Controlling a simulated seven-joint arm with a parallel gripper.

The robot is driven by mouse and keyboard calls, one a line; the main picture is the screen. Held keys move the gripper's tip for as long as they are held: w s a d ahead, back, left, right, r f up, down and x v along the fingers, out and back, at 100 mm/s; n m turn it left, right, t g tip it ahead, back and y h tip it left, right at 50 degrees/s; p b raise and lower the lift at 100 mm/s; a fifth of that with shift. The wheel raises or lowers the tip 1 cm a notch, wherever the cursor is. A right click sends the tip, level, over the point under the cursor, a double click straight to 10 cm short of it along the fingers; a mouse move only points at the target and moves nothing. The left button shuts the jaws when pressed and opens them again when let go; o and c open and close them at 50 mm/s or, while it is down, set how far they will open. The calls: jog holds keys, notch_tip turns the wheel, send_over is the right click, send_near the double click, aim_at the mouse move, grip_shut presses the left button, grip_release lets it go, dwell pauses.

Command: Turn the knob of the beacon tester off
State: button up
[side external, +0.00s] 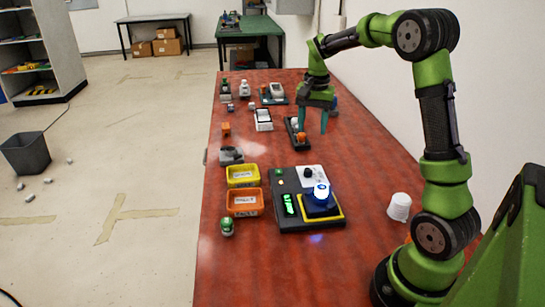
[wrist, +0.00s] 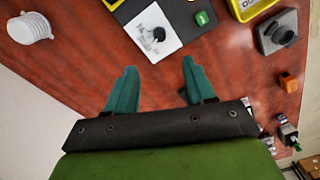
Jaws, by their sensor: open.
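The beacon tester (side external: 282,222) is a dark box on the red table, with a green display on its left and a glowing blue beacon (side external: 321,194) in a yellow-edged square. Its black knob (side external: 308,173) is on a white panel at its back right. In the wrist view the knob (wrist: 158,34) is at the top, beyond my fingertips; the beacon is out of that view. My gripper (side external: 314,128) is open and empty, pointing down above the table behind the tester. In the wrist view my gripper (wrist: 156,70) has its two teal fingers apart, with bare table between them.
A yellow bin (side external: 242,183) and an orange bin (side external: 244,213) stand left of the tester. A white cup (side external: 399,207) is to its right. A dark tray with an orange part (side external: 297,132) is close beside my fingers. Several small devices crowd the table's far end.

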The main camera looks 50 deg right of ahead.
aim_at(308, 169)
jog(key=shift+m, duration=0.6)
jog(key=f, duration=1.5)
jog(key=shift+w+d+f, duration=0.2)
jog(key=shift+f, duration=0.05)
grip_shut()
